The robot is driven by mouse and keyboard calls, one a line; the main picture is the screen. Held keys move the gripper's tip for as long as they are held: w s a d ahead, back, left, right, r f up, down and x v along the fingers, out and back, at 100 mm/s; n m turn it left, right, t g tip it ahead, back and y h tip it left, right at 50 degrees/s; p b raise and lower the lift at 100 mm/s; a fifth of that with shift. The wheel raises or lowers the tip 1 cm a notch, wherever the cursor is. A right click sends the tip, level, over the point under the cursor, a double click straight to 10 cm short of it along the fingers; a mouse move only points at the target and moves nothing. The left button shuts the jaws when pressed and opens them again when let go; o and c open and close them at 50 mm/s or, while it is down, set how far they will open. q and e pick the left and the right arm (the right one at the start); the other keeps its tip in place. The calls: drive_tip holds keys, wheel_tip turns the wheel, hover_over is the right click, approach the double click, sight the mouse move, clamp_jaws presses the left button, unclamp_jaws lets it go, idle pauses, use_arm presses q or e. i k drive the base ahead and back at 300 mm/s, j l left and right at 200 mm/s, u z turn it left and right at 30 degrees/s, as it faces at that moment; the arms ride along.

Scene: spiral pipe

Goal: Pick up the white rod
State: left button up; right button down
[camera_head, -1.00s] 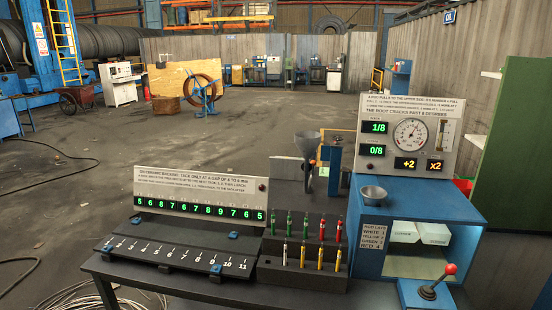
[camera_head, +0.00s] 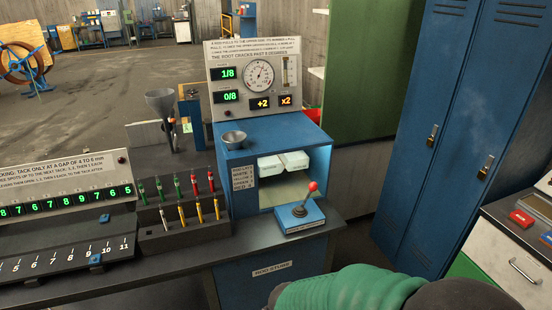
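A rod rack (camera_head: 185,236), dark with two stepped rows, stands on the bench left of the blue cabinet. The white rod (camera_head: 164,217) stands upright at the left end of its front row. Yellow rods (camera_head: 199,211) stand to its right in the same row. Green rods (camera_head: 160,188) and red rods (camera_head: 211,181) stand in the back row. Neither gripper's fingers are in view. A green-sleeved arm section, apparently mine, shows at the bottom right, well away from the rack.
A red-knobbed lever (camera_head: 306,198) stands in front. A funnel (camera_head: 161,104) rises behind the rack. A numbered panel (camera_head: 65,256) lies left. Blue lockers (camera_head: 455,120) stand right.

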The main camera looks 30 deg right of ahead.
sight(164, 220)
drive_tip(key=i+j+z, duration=0.15)
drive_tip(key=i, duration=0.2)
drive_tip(key=i+j+z, duration=0.15)
drive_tip(key=i, duration=0.25)
drive_tip(key=i+j+z, duration=0.15)
drive_tip(key=i, duration=0.2)
